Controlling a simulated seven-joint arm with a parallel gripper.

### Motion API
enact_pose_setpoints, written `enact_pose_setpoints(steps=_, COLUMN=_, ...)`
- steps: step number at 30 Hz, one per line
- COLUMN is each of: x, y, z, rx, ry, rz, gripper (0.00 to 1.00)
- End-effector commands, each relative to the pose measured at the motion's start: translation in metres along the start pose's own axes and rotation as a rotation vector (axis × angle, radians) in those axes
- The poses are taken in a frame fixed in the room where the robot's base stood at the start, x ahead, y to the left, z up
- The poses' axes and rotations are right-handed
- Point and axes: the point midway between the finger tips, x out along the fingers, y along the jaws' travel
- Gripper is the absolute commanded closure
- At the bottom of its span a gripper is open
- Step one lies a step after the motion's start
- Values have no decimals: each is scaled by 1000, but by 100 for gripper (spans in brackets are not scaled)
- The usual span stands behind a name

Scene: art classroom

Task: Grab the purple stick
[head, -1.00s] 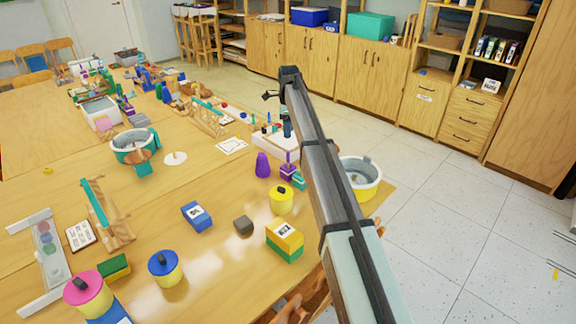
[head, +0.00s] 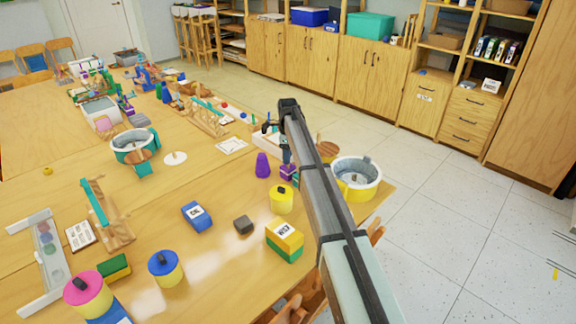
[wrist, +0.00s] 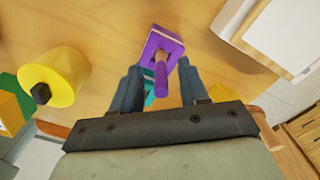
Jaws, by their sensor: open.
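The purple stick (wrist: 160,78) rises from a purple square base (wrist: 160,42) on the wooden table. In the wrist view my gripper (wrist: 159,82) is open, with one blue-grey finger on each side of the stick. A gap shows on both sides, so the fingers do not appear to press on it. In the head view my gripper (head: 286,154) points down just above the base (head: 287,173), and the arm and fingers hide most of the stick. A teal piece (wrist: 150,92) shows beside the base, partly behind the left finger.
A yellow-green box (head: 285,235) and a grey-yellow tub (head: 357,186) are nearby.

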Motion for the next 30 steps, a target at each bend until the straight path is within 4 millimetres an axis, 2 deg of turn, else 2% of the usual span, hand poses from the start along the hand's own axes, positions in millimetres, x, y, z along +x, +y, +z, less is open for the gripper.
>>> enact_pose_setpoints(steps=4, x=15, y=0, z=0, rx=0, ry=0, rz=0, gripper=56)
enact_pose_setpoints(steps=11, x=16, y=-1, z=0, rx=0, ry=0, rz=-1, gripper=56)
enact_pose_setpoints(steps=24, x=15, y=-1, z=0, rx=0, ry=0, rz=0, gripper=98)
enact_pose_setpoints(steps=30, x=15, y=-1, z=0, rx=0, ry=0, rz=0, gripper=100)
